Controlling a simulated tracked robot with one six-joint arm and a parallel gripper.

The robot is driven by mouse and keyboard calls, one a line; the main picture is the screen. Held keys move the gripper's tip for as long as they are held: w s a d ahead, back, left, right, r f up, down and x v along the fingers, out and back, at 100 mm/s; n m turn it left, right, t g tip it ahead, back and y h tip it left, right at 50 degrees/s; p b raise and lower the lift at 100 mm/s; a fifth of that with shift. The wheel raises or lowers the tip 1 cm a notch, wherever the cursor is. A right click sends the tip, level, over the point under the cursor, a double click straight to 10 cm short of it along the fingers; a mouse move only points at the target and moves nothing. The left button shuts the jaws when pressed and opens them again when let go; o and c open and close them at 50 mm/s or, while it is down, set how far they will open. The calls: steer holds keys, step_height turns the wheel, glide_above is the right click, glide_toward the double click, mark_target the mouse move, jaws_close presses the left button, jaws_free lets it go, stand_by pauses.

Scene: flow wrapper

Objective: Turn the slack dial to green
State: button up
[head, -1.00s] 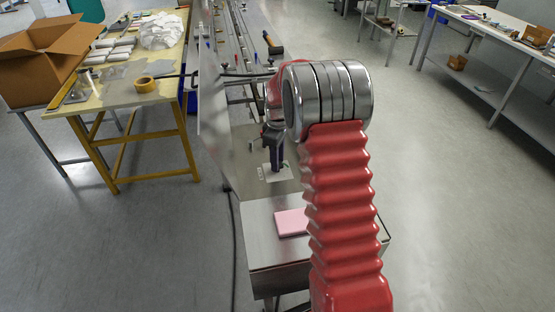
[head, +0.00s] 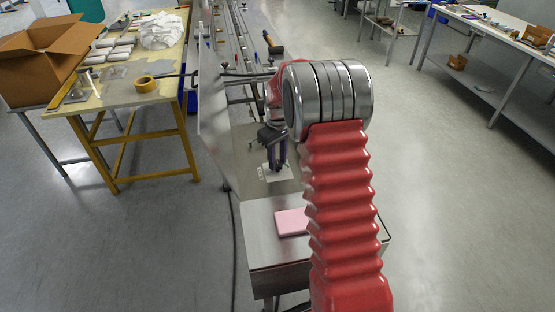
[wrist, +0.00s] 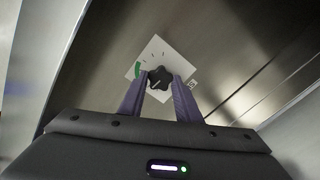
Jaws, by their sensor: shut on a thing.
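The slack dial is a black lobed knob (wrist: 160,77) on a white plate (wrist: 147,57) with several dark tick marks and a green arc (wrist: 139,70) at the plate's left in the wrist view. My gripper (wrist: 159,84) has its two purple fingers on either side of the knob, shut on it. Where the knob's pointer stands is too small to tell for sure; it does not clearly face the green arc. In the head view my gripper (head: 276,164) reaches down to the white plate (head: 283,176) on the machine; the knob is hidden there by the fingers.
A steel machine bed (head: 262,258) with a pink pad (head: 291,222) lies nearer than the dial. A clear upright panel (head: 212,115) stands left of the dial.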

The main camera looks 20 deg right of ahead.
mark_target(278, 163)
steer(key=m, duration=0.4)
steer(key=shift+m, duration=0.3)
steer(key=m, duration=0.5)
stand_by(0.3)
steer(key=o, duration=1.1)
steer(key=shift+c, duration=0.2)
steer(key=shift+r, duration=0.15)
step_height(278, 163, up, 14)
steer(key=shift+f, duration=0.25)
